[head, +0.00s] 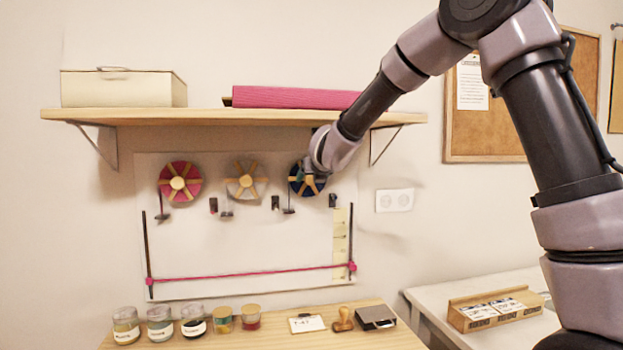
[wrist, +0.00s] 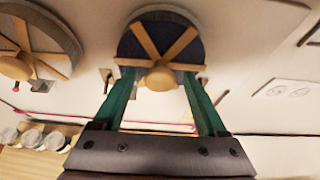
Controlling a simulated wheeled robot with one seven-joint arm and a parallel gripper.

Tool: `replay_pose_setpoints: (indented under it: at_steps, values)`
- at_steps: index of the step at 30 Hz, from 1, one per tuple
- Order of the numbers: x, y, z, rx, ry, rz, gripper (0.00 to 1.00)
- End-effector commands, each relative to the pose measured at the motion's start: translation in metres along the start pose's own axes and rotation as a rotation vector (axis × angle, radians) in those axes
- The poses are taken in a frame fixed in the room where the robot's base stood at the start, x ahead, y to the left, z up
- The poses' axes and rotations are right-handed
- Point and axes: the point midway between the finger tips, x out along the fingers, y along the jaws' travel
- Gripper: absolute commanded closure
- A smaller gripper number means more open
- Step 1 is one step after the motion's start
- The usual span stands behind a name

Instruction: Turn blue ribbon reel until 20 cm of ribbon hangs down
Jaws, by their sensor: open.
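The blue ribbon reel (head: 297,185) is the right one of three reels on the white wall board; my gripper covers part of it in the head view. In the wrist view the blue reel (wrist: 194,52) shows wooden spokes and a round wooden hub knob (wrist: 160,77). My gripper (wrist: 158,84) is open in front of it, its green fingers on either side of the knob; I cannot tell whether they touch. In the head view my gripper (head: 310,172) is at the reel's face. A short dark strand with a small end piece (head: 289,211) hangs at the reel's lower left.
A pink reel (head: 180,170) and a white reel (head: 246,188) are to the left. A wooden shelf (head: 225,115) is just above. A pink cord (head: 250,273) spans two dark rods below, with a pale yellow scale strip (head: 341,230) at right. Jars stand on the table (head: 275,335).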

Motion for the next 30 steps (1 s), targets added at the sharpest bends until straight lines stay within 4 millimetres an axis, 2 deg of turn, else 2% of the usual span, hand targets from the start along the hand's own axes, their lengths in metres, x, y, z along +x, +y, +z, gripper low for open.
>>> replay_pose_setpoints:
  at_steps: [4, 8, 9, 10, 20, 30]
  values:
    - [-0.0002, -0.0001, 0.0, 0.0, 0.0, 0.0, 0.25]
    - [-0.0003, -0.0001, -0.0001, 0.0, 0.0, 0.0, 0.75]
    - [-0.0004, -0.0001, -0.0001, 0.0, 0.0, 0.0, 0.9]
    - [-0.0004, -0.0001, -0.0001, 0.0, 0.0, 0.0, 1.0]
    - [-0.0006, 0.0016, -0.0004, -0.036, 0.001, -0.013, 1.0]
    - [-0.0005, 0.0041, -0.001, -0.242, 0.001, -0.099, 1.0]
